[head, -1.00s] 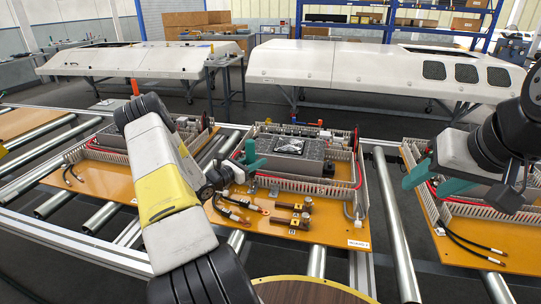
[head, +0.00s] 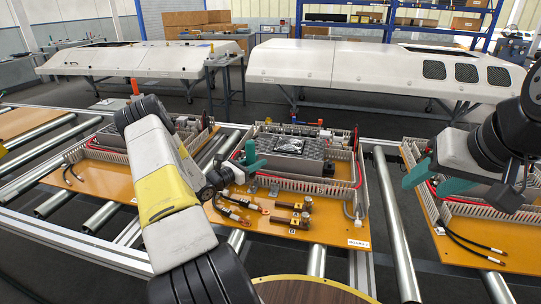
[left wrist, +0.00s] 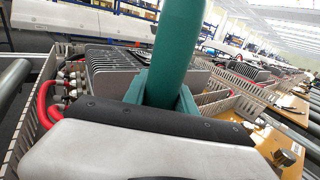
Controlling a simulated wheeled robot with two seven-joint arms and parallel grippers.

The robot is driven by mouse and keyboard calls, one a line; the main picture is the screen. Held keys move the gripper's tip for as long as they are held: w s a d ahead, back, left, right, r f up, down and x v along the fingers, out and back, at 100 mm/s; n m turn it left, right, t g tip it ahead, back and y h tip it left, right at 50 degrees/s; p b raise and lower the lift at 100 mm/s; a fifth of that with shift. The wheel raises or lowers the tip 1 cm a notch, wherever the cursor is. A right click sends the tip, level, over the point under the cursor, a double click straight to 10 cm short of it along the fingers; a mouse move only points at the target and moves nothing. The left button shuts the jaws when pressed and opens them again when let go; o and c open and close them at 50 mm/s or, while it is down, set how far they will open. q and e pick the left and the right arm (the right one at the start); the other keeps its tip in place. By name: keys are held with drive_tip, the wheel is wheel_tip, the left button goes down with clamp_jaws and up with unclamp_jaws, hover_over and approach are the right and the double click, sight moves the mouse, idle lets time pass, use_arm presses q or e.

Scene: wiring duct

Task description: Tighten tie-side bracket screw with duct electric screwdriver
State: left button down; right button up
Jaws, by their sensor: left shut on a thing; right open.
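My left gripper (head: 251,160) has teal fingers and is over the left front part of the middle board's grey unit. Small grey brackets (head: 273,192) stand at the front of the wiring duct (head: 300,186), below and right of the left gripper. Their screws are too small to tell. My right gripper (head: 432,181) is open and empty, its teal fingers apart over the right board.
The middle orange board (head: 325,232) carries a grey finned unit (head: 292,158), dark cable ends (head: 240,202) and two brown parts (head: 292,222). Similar boards lie left (head: 75,178) and right (head: 480,225) on metal rollers (head: 394,225). A round wooden top (head: 310,290) is at the bottom.

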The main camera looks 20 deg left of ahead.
use_arm(q)
drive_tip(key=shift+f, duration=0.35)
drive_tip(key=shift+r, duration=0.1)
drive_tip(key=shift+r, duration=2.95)
